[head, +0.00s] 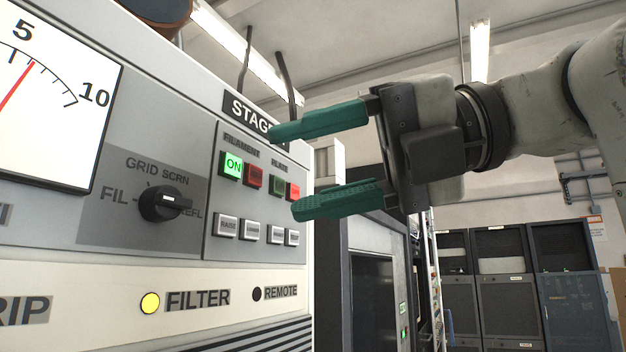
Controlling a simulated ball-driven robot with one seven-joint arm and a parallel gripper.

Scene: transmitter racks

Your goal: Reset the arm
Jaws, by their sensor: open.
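My gripper (282,171) is in the upper middle of the head view, at the end of my arm coming in from the right. Its two green fingers are spread apart, one above the other, with nothing between them. The fingertips point left toward a transmitter panel (192,240). They overlap the panel's right part in the picture; I cannot tell how close they are to it. Behind and between them are lit push buttons, a green ON button (233,165) and red ones beside it. The upper finger covers part of the STAGE label (248,112).
The panel fills the left side, with a meter (50,95), a black rotary knob (163,204), and a lit yellow FILTER lamp (150,303). A dark cabinet (375,285), a ladder (433,280) and grey racks (510,300) stand farther back at right.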

